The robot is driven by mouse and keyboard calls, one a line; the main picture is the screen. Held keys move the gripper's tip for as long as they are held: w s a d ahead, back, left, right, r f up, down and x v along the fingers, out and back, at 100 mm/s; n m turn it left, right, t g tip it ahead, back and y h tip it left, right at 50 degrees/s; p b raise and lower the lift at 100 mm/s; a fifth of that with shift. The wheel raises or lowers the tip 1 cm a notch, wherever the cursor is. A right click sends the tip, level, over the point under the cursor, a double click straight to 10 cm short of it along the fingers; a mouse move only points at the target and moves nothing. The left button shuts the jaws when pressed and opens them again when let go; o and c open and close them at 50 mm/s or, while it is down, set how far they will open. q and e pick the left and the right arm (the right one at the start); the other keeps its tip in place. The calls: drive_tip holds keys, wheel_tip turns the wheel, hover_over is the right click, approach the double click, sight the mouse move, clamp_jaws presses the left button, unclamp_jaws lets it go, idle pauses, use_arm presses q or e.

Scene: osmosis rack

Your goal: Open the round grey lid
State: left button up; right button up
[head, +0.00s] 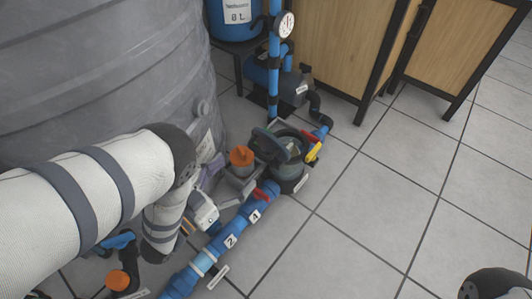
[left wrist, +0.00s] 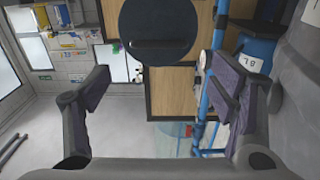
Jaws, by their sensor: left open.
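The round grey lid (head: 268,146) stands tilted up at the strainer pot (head: 289,170) in the blue pipe line. The open mouth of the pot shows beside it. In the left wrist view the lid (left wrist: 158,28) is a dark disc with a bar across it, at the top centre beyond the fingers. My left gripper (head: 230,180) is beside the pot, on its near left side, close to an orange knob. Its two fingers are wide apart with nothing between them (left wrist: 160,90). My right gripper is not in view.
A large grey tank (head: 95,70) fills the left side. Blue pipes (head: 232,235) run along the floor, with an orange knob (head: 241,156) and a yellow handle (head: 314,152). A pump (head: 285,84) and wooden cabinets (head: 330,40) stand behind.

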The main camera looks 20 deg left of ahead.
sight(258, 151)
use_arm(q)
drive_tip(key=b+x, duration=0.2)
drive_tip(key=x, duration=0.7)
drive_tip(key=shift+w+f+b, duration=0.15)
drive_tip(key=shift+f+b, duration=0.05)
drive_tip(key=shift+b, duration=0.15)
drive_tip(key=shift+w, duration=0.1)
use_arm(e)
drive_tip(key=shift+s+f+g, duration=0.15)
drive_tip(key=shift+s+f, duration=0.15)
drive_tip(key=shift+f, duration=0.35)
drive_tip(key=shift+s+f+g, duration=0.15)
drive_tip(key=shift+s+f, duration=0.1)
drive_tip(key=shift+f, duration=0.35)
use_arm(q)
drive_tip(key=shift+c, duration=0.4)
